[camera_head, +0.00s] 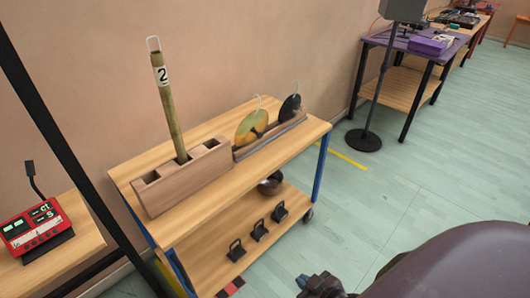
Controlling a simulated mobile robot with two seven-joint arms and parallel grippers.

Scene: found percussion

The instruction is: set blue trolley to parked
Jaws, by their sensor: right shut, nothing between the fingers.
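The blue trolley (283,160) has wooden shelves on blue legs (320,165) and stands against the wall in the middle of the head view. A dark wheel (308,214) shows under its right end. A small red and black piece (231,288) shows low at its near end; I cannot tell if it belongs to the trolley. My right gripper (303,282) is at the bottom edge, in front of the trolley and apart from it. It is shut and empty, and partly cut off by the frame. My left gripper is not in view.
The trolley carries a wooden block (182,180) holding a bamboo tube (169,110), and a rack with two discs (251,127). Its lower shelf holds a bowl (270,185) and several black stands. Yellow floor tape (347,160) lies beyond it. A dark pole stands left.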

